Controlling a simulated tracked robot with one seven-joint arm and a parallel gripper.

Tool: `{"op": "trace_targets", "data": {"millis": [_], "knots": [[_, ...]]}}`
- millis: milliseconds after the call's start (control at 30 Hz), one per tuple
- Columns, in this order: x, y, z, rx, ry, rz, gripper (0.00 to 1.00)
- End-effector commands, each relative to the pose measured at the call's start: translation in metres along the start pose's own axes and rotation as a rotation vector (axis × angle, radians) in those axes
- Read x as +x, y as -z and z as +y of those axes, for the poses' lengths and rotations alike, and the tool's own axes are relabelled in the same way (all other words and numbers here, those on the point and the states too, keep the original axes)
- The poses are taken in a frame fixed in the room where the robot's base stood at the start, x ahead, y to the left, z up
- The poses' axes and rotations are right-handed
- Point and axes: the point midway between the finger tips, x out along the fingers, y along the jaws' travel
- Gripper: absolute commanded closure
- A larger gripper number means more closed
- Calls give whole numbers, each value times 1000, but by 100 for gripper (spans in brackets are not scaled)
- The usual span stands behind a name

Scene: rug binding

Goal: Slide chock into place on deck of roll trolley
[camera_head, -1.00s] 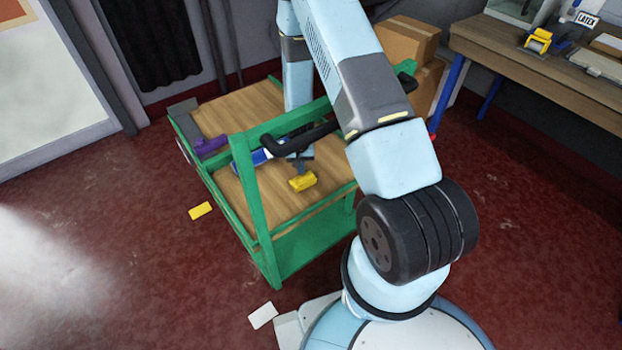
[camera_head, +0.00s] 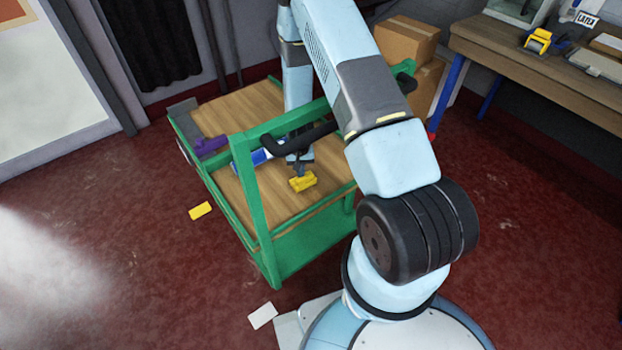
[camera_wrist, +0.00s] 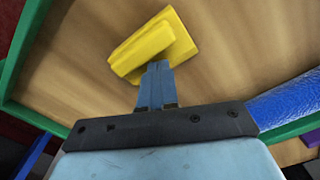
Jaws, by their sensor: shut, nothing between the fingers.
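The yellow chock (camera_head: 303,181) lies on the wooden deck of the green roll trolley (camera_head: 258,208), near the trolley's handle end. In the wrist view the chock (camera_wrist: 152,46) sits just beyond my fingertips, tilted relative to the picture. My gripper (camera_head: 300,172) is low over the deck. In the wrist view my gripper (camera_wrist: 156,70) is shut, with its fingers together, and its tips meet the chock's near edge; I cannot tell whether they touch it. Nothing is held between the fingers.
A blue roll (camera_wrist: 290,103) lies on the deck beside my gripper. A purple object (camera_head: 210,145) is at the deck's left edge. A workbench (camera_head: 500,48) stands at right.

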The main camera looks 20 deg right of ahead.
Motion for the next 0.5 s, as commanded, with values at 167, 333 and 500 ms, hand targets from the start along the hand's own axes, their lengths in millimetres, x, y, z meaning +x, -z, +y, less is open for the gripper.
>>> {"op": "trace_targets", "data": {"millis": [167, 333, 500], "knots": [[0, 3, -2, 0, 0, 0, 100], [0, 10, -6, -1, 0, 1, 100], [-1, 19, -11, -1, 0, 1, 100]]}}
